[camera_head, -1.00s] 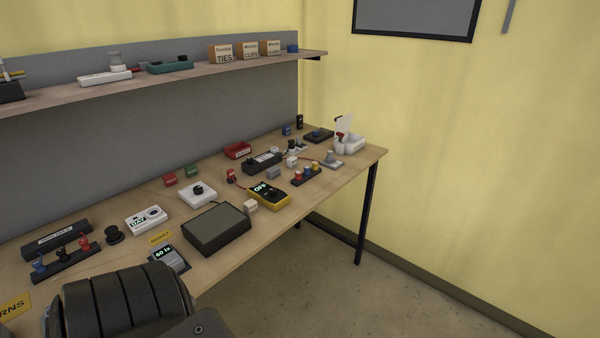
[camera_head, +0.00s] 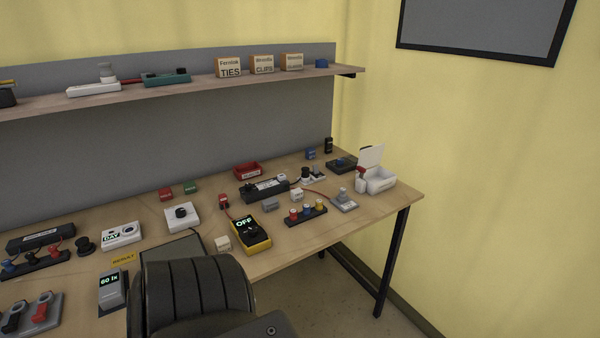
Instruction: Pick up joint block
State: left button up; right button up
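No label in view reads "joint block", so I cannot tell which of the small blocks it is. On the workbench lie a white block (camera_head: 223,243) near the front edge and a second white block (camera_head: 296,195) behind the strip of coloured posts. A grey block (camera_head: 270,205) is beside the second one. A red block (camera_head: 166,194) and a green block (camera_head: 190,187) stand further back on the left. A blue block (camera_head: 311,154) stands at the back right. Their labels are too small to read. Neither of my grippers is in view.
A black ribbed form (camera_head: 195,295), seemingly a chair back, hides part of the bench front. A yellow meter (camera_head: 250,232), a black power strip (camera_head: 265,189), a red tray (camera_head: 248,170) and an open white box (camera_head: 380,180) crowd the workbench (camera_head: 335,225). A shelf (camera_head: 200,86) runs above.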

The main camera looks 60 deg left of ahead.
aim_at(272, 204)
jog(key=u, duration=0.25)
jog(key=i, duration=1.85)
jog(key=u, duration=1.2)
jog(key=i, duration=0.9)
jog(key=u, duration=1.1)
